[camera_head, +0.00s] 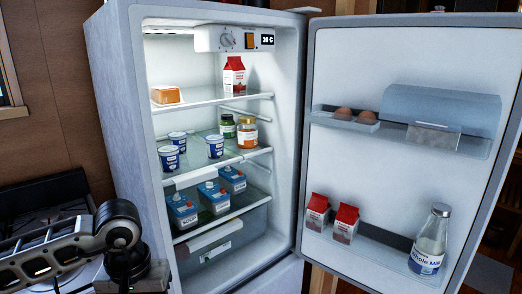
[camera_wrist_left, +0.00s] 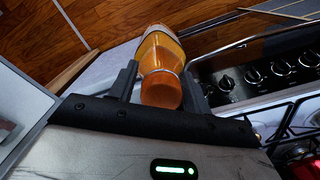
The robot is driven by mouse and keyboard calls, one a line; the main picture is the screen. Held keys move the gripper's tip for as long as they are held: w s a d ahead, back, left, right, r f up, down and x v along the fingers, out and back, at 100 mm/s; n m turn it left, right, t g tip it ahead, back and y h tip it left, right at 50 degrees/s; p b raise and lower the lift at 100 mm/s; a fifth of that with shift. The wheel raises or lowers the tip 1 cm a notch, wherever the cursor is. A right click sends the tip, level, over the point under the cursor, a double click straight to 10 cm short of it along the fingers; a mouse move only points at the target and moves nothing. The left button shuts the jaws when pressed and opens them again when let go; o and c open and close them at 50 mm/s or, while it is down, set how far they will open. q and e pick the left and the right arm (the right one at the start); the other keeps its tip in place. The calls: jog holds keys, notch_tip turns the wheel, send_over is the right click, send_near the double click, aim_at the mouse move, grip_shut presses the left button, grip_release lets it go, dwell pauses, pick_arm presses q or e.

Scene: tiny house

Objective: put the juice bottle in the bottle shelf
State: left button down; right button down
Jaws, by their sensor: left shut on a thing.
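The juice bottle (camera_wrist_left: 163,62) is orange with a glassy, rounded body, and shows in the left wrist view. My left gripper (camera_wrist_left: 160,82) is shut on it, with one dark finger on each side. The head view shows part of my left arm at the lower left, but not the bottle. The bottle shelf (camera_head: 385,262) is the low rack on the open fridge door. It holds a milk bottle (camera_head: 429,241) at its right end and two red-and-white cartons (camera_head: 331,220) at its left, with a gap between them. My right gripper is not in view.
The fridge (camera_head: 119,95) stands open, its door (camera_head: 400,60) swung to the right. Inside are blue cartons (camera_head: 215,199), yogurt cups, jars and a red carton. A higher door rack (camera_head: 465,148) holds eggs. A stove (camera_wrist_left: 270,78) is close to the held bottle.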

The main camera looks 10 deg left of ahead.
pick_arm(q)
jog(key=w+d+r+m, duration=0.3)
jog(key=d+m, duration=0.1)
jog(key=d, duration=0.6)
jog(key=shift+d, duration=0.25)
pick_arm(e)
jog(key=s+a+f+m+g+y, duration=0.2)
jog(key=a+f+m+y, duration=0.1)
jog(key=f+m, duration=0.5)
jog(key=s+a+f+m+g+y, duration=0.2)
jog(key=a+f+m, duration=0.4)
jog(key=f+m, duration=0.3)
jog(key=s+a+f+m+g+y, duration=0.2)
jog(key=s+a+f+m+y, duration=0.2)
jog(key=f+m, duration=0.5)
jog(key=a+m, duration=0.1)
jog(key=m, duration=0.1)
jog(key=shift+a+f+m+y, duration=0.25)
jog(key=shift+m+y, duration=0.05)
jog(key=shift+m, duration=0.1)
